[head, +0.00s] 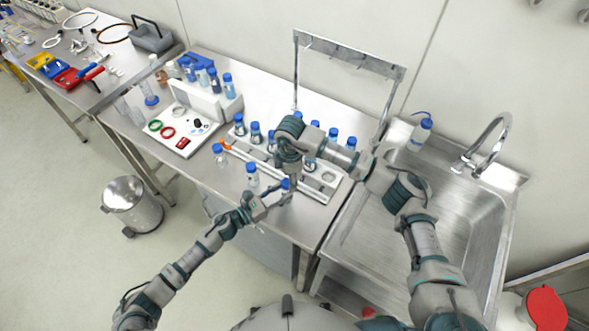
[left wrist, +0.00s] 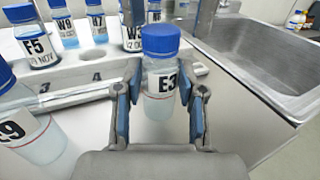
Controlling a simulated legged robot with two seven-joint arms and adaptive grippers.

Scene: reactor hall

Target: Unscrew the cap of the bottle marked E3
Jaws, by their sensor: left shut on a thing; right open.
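The bottle marked E3 (left wrist: 161,82) stands upright in the left wrist view, clear with a blue cap (left wrist: 160,40) on it. My left gripper (left wrist: 160,108) is shut on its body, one finger on each side. In the head view my left gripper (head: 278,198) is at the front of the table, and only a bit of the blue cap (head: 286,184) shows. My right gripper (head: 288,172) points down just above the cap, open. Its fingers show at the top of the left wrist view (left wrist: 168,12), on either side of the cap; contact cannot be told.
A white rack (head: 318,184) with several blue-capped bottles lies behind. Two loose bottles (head: 252,175) (head: 219,154) stand to the left; a bottle ending in 9 (left wrist: 28,125) is close by in the left wrist view. The sink (head: 430,230) is at right.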

